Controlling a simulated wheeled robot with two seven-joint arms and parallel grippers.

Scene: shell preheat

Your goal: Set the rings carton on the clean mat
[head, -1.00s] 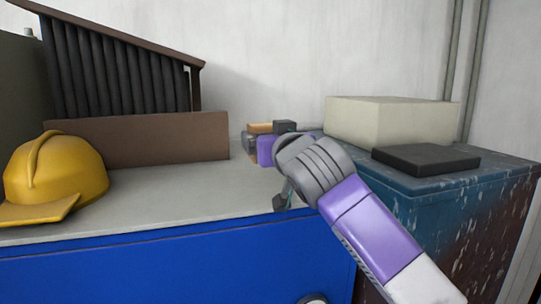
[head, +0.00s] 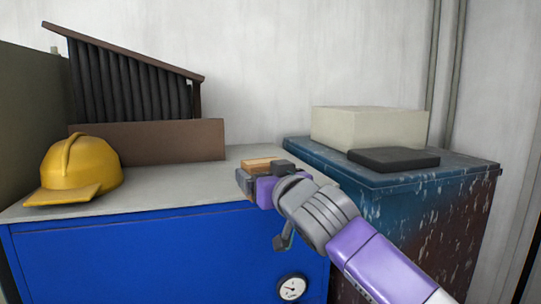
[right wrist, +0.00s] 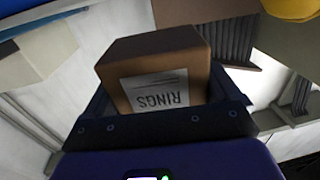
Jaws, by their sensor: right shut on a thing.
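The rings carton (head: 258,163) is a small brown box held in my right gripper (head: 264,173). In the right wrist view the carton (right wrist: 155,62) sits between the two dark fingers of the gripper (right wrist: 160,118), and its white label reads RINGS upside down. In the head view the gripper holds it in front of the right end of the grey worktop; its exact height above the surface is hard to tell. A dark flat slab (head: 394,160) lies on the blue worn cabinet at the right; no marking shows whether it is the clean mat. My left gripper is not in view.
A cream block (head: 368,128) stands behind the dark slab on the blue cabinet (head: 320,160). A yellow hard hat (head: 80,170) sits on the left of the grey worktop (head: 160,183). A brown panel (head: 150,142) and a slatted dark rack (head: 130,85) stand behind. The worktop's middle is clear.

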